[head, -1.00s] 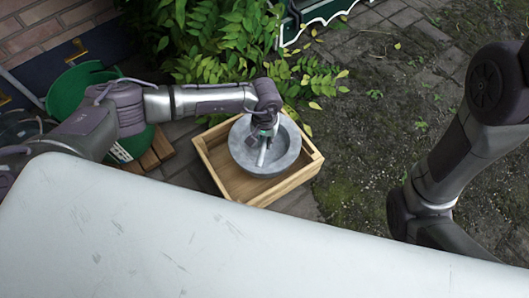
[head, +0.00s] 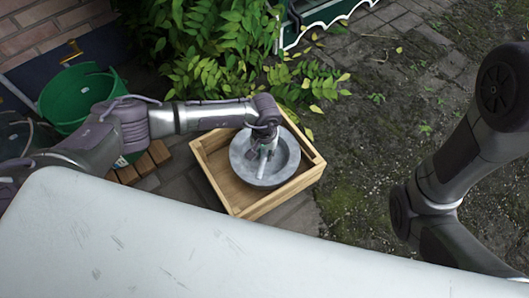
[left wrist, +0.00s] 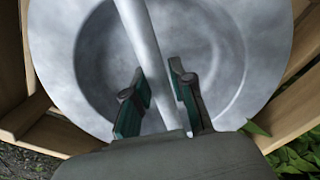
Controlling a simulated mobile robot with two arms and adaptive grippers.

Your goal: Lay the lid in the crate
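The lid (head: 290,157) is a round, dished grey piece with a bar handle (head: 263,164). In the head view it shows within the walls of the wooden crate (head: 245,208); I cannot tell whether it rests on the floor or hangs just above. My left gripper (head: 262,148) is over the lid's middle. In the left wrist view, its fingers (left wrist: 158,82) are closed on both sides of the handle (left wrist: 143,40), and the lid (left wrist: 250,40) hides most of the crate's inside. My right gripper is not in view.
A green bucket (head: 75,95) and wooden slats (head: 140,163) stand left of the crate. Leafy plants (head: 215,60) grow behind it. Bare ground (head: 370,150) lies open to the right. A pale surface (head: 150,240) fills the foreground.

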